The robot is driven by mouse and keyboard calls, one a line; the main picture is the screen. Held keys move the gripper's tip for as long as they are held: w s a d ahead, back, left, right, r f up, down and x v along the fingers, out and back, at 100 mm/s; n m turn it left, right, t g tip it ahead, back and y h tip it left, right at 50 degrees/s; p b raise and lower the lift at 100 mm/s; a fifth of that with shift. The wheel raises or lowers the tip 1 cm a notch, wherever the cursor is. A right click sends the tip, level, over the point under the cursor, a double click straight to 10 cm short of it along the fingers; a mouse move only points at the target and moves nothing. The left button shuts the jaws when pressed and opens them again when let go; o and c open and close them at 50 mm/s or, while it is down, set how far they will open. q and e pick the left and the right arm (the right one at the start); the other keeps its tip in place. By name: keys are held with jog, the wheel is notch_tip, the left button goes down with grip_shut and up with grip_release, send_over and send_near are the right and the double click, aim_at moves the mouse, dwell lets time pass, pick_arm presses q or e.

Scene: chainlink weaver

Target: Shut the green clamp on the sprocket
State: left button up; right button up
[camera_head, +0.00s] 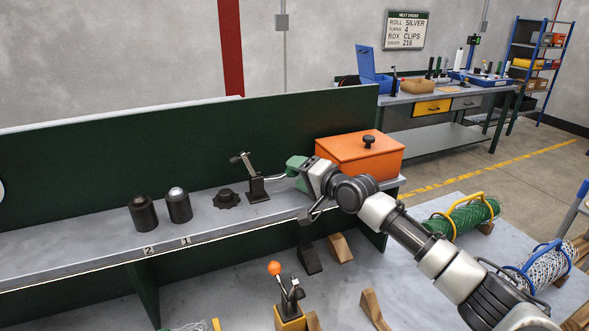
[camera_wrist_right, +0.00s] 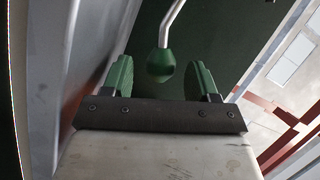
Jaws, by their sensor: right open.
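The dark sprocket (camera_head: 228,199) lies on the grey shelf beside the clamp (camera_head: 257,188). The clamp's pressing arm is raised and tilts up to the left, clear of the sprocket. Its metal lever runs right towards my right gripper (camera_head: 296,166). In the right wrist view, the lever ends in a green knob (camera_wrist_right: 160,65). The open green-padded fingers of my right gripper stand on either side of the knob, with a visible gap on both sides. In the head view the gripper hides the knob. My left gripper is not in view.
Two dark cylinders (camera_head: 179,206) stand left of the sprocket. An orange lidded box (camera_head: 360,155) sits right behind my right gripper. A green back panel (camera_head: 120,150) rises behind the shelf. An orange-knobbed clamp (camera_head: 290,300) stands lower, in front of the shelf.

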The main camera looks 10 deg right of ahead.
jog(key=shift+w+a, duration=0.25)
jog(key=shift+w, duration=0.4)
jog(key=shift+w+a+f, duration=0.1)
jog(key=shift+a, duration=0.05)
jog(key=shift+c, duration=0.5)
grip_shut()
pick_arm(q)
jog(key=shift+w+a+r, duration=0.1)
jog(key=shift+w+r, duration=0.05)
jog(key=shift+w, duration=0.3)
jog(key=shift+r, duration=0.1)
